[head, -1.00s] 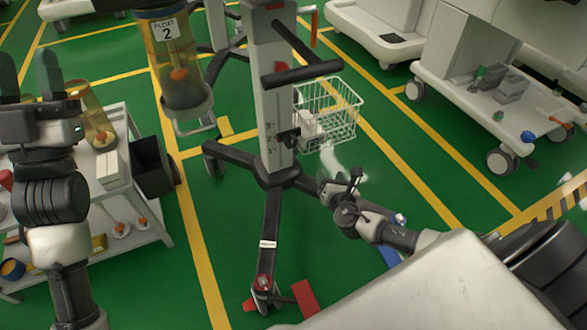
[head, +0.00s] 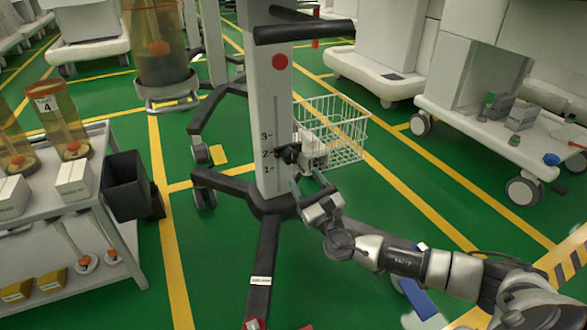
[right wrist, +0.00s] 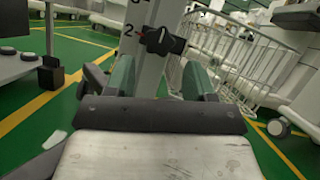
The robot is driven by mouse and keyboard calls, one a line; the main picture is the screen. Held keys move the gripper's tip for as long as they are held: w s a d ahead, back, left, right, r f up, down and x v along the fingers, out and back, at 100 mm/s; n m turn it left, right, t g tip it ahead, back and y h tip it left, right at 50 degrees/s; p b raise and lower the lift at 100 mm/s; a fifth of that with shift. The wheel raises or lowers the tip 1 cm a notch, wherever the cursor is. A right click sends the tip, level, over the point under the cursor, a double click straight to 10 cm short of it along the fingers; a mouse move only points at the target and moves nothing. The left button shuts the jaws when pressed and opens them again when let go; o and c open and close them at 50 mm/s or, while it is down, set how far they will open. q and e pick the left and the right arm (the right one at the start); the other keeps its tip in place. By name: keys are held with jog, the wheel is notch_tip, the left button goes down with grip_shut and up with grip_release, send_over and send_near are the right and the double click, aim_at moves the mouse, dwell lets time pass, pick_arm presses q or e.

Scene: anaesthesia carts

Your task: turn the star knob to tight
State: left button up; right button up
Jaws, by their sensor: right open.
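The black star knob (head: 290,154) sits on the side of the grey pole (head: 268,115), beside the scale numbers 1 to 3, near the 2. It also shows in the right wrist view (right wrist: 163,41), with a pale pointer mark on its face. My right gripper (head: 308,183) is open and empty, just below and in front of the knob. In the right wrist view its green fingers (right wrist: 159,78) stand apart, with the knob beyond and above the gap between them. They appear clear of the knob. My left gripper is out of view.
A white wire basket (head: 335,130) hangs right behind the knob, close to my right gripper. A black handle bar (head: 303,32) crosses the pole above. Black base legs (head: 265,250) spread below. A trolley with jars (head: 75,165) stands left.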

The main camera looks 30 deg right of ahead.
aim_at(292, 159)
jog(key=b+x, duration=0.2)
jog(key=x, duration=0.3)
jog(key=shift+w, duration=0.35)
jog(key=shift+w+r, duration=0.25)
jog(key=shift+w, duration=0.2)
jog(key=c, duration=0.6)
jog(key=shift+c, duration=0.2)
